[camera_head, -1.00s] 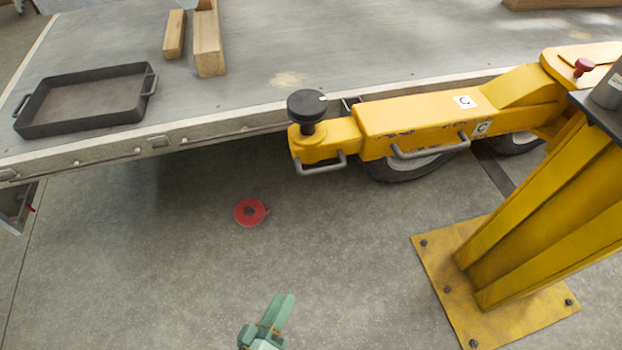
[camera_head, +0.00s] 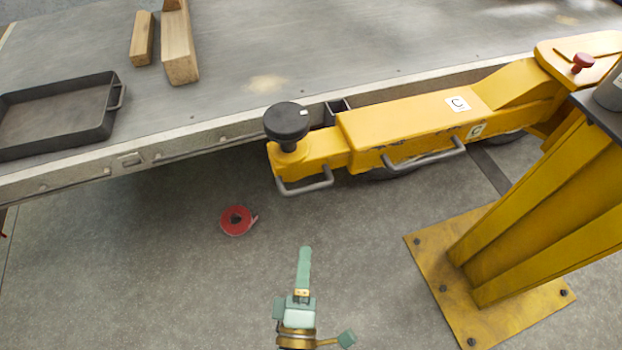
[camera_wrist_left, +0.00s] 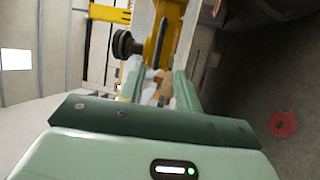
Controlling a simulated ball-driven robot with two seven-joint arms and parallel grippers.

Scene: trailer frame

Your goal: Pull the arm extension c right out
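The yellow arm marked C (camera_head: 420,118) lies along the trailer edge. Its narrower end piece, arm extension c (camera_head: 325,147), sticks out at the left end, with a black round knob (camera_head: 286,122) on top and a grey bar handle (camera_head: 305,187) at its front. My left gripper (camera_head: 304,264) is below the handle in the head view, pointing toward it and clear of it. In the left wrist view its two green fingers (camera_wrist_left: 157,88) stand apart, with the black knob (camera_wrist_left: 124,44) beyond them. My right gripper is out of view.
A second grey handle (camera_head: 425,160) is on the yellow arm's side. A yellow post with a bolted base plate (camera_head: 425,255) stands at the right. A red tape roll (camera_head: 237,220) lies on the floor. A black tray (camera_head: 60,142) and wood blocks (camera_head: 179,50) rest on the trailer bed.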

